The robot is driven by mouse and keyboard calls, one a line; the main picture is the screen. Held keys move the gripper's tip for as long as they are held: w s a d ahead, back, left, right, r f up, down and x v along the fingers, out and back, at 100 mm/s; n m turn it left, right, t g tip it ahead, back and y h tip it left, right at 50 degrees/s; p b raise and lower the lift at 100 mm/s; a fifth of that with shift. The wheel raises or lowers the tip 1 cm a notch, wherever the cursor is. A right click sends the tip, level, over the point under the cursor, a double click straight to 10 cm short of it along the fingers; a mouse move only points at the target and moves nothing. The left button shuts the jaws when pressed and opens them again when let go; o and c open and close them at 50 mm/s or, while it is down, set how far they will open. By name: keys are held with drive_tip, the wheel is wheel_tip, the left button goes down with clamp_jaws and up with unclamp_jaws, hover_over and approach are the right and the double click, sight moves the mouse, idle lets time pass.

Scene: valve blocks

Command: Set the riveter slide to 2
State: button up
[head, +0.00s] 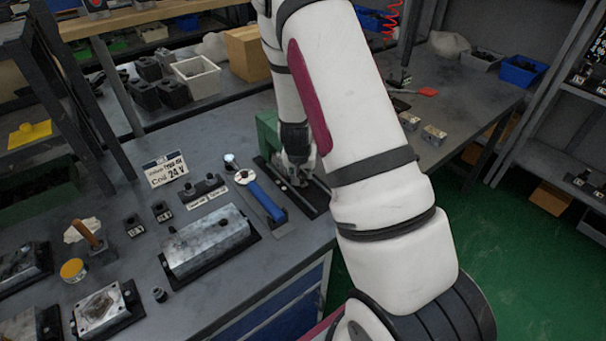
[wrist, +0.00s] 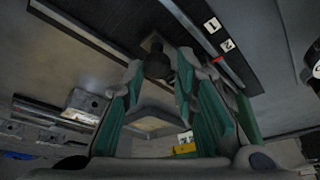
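The riveter slide's dark base (head: 311,203) lies on the bench in the head view, beside a green block (head: 268,131). In the wrist view the dark base (wrist: 170,22) carries white labels 1 (wrist: 212,25) and 2 (wrist: 227,45), with a small red mark (wrist: 218,58) near label 2. A dark round knob (wrist: 158,64) shows just beyond my fingertips. My gripper (head: 298,172) is low over the base; in the wrist view its green-padded fingers (wrist: 158,78) are apart, one either side of the knob. Whether they touch it is unclear. My arm hides part of the base in the head view.
A blue-handled lever (head: 266,201) stands just left of the base. A grey metal block (head: 208,245), a 24 V sign (head: 166,169) and small dark blocks (head: 162,211) are further left. Small metal blocks (head: 433,134) lie on the bench right of my arm.

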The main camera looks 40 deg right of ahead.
drive_tip(key=shift+o, duration=0.6)
drive_tip(key=v, duration=1.2)
drive_tip(key=shift+w, duration=0.1)
